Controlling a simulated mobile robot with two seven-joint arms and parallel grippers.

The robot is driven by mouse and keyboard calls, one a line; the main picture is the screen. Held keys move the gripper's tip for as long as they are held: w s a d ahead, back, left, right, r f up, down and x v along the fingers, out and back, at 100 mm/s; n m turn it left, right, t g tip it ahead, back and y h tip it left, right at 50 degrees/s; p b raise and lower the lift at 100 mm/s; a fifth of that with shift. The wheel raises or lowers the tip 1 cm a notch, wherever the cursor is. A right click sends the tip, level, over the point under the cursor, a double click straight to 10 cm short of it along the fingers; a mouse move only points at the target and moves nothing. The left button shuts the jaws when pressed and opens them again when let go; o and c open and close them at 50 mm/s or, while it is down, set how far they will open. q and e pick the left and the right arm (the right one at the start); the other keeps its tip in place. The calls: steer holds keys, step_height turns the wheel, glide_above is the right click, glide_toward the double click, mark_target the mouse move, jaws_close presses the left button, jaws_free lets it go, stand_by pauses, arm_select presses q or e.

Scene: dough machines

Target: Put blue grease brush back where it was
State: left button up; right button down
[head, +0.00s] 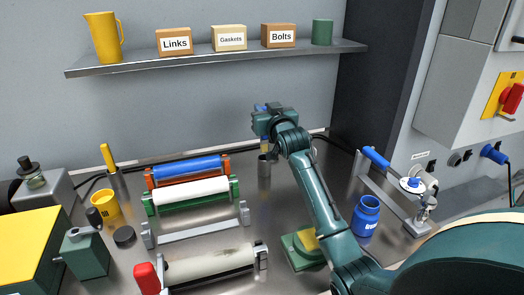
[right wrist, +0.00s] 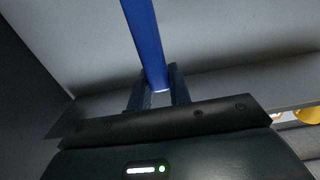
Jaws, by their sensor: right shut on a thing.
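My right gripper (head: 265,128) is over the back of the steel bench and shut on the blue grease brush. The brush's blue handle (right wrist: 146,45) stands up between the two fingers in the right wrist view (right wrist: 160,92). In the head view a small yellowish and blue part of the brush (head: 265,145) shows below the gripper. It is directly above a small grey cup (head: 264,170); I cannot tell whether its tip is inside the cup. My left gripper is not in view.
Roller frames with a blue roller (head: 187,167) and a white roller (head: 190,191) stand left of the cup. A yellow-handled tool (head: 108,157) stands in another holder. A blue jar (head: 366,216) and a green block (head: 300,256) are near my right arm. A shelf (head: 220,56) runs above.

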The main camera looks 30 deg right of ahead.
mark_target(265, 139)
step_height(265, 139, down, 7)
steer(key=shift+f, duration=0.2)
stand_by(0.3)
steer(key=shift+f, duration=0.15)
steer(key=c, duration=1.3)
jaws_free()
steer(key=shift+s, duration=0.2)
steer(key=v, duration=1.1)
steer(key=shift+s+a, duration=0.2)
steer(key=shift+s, duration=0.15)
